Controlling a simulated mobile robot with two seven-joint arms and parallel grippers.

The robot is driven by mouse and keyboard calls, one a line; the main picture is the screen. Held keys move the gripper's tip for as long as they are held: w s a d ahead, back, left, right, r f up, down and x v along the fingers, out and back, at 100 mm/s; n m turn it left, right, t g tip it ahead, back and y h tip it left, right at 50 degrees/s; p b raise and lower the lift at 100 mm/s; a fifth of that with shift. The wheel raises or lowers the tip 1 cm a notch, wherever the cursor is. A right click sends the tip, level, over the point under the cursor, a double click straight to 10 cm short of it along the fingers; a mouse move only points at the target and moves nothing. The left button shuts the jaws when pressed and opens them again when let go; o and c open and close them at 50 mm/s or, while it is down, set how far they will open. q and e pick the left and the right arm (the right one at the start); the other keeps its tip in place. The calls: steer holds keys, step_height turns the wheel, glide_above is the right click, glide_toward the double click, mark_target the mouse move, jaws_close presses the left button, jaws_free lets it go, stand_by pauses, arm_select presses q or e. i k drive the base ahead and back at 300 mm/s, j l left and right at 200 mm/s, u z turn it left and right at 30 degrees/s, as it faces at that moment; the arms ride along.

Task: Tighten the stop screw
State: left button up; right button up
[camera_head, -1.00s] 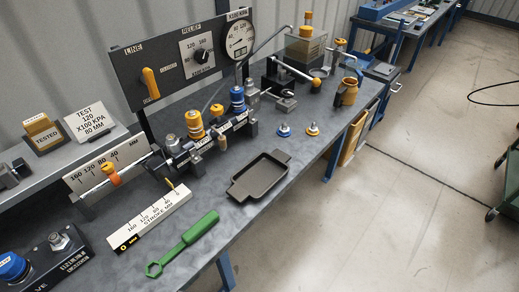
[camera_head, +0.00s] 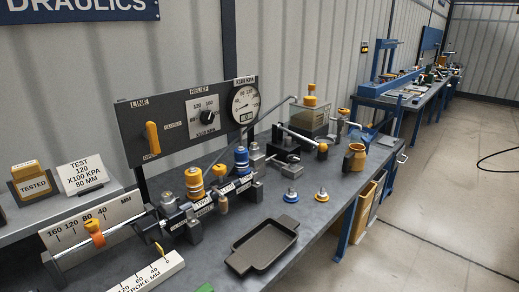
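An orange stop piece (camera_head: 96,235) sits on a metal rod (camera_head: 75,253) in front of a white millimetre scale (camera_head: 70,232), near its 80 mark. I cannot make out a separate screw on it. A second scale strip (camera_head: 150,275) marked stroke lies in front on the bench with a small yellow pointer. A bit of the green spanner (camera_head: 206,288) shows at the bottom edge; the rest is cut off. A card (camera_head: 85,175) reads test 120 x100 kPa 80 mm. Neither of my grippers is in view.
A black panel (camera_head: 175,150) carries a yellow line lever, a relief knob and a gauge. Couplers with yellow (camera_head: 194,183) and blue (camera_head: 242,160) rings stand below. A black tray (camera_head: 262,246) lies at the bench front, with two small fittings (camera_head: 321,195) behind it.

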mark_target(92, 225)
steer(key=u, duration=1.35)
